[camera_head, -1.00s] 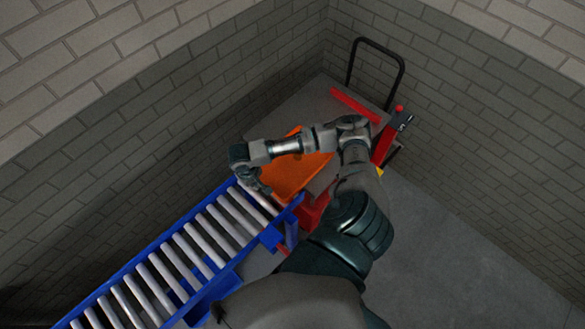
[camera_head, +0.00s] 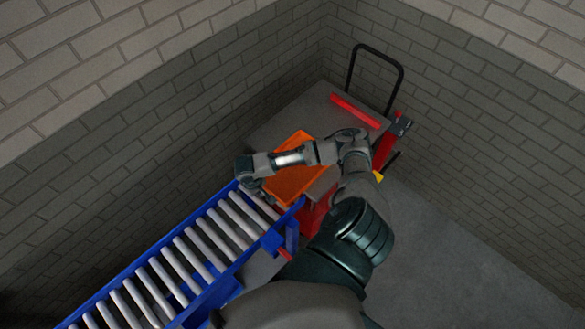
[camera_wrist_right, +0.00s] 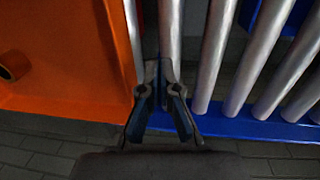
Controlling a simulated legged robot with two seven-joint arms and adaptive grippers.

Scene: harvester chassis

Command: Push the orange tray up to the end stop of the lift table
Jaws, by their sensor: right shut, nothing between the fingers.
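The orange tray (camera_head: 299,187) lies on the grey top of the lift table (camera_head: 310,105), at the end near the roller conveyor. The red end stop bar (camera_head: 355,111) is across the table's far side, with bare table top between it and the tray. My right gripper (camera_head: 262,193) is at the tray's conveyor side, partly hidden by my arm. In the right wrist view its fingers (camera_wrist_right: 162,75) are shut and empty, over the rollers just right of the tray's wall (camera_wrist_right: 112,45). I cannot tell whether they touch it. My left gripper is not in view.
A blue roller conveyor (camera_head: 160,262) with grey rollers runs from lower left up to the table. The table has a black push handle (camera_head: 378,52) at its far end. Brick walls stand behind and to the right. A dark-holed orange cylinder (camera_wrist_right: 14,66) lies in the tray.

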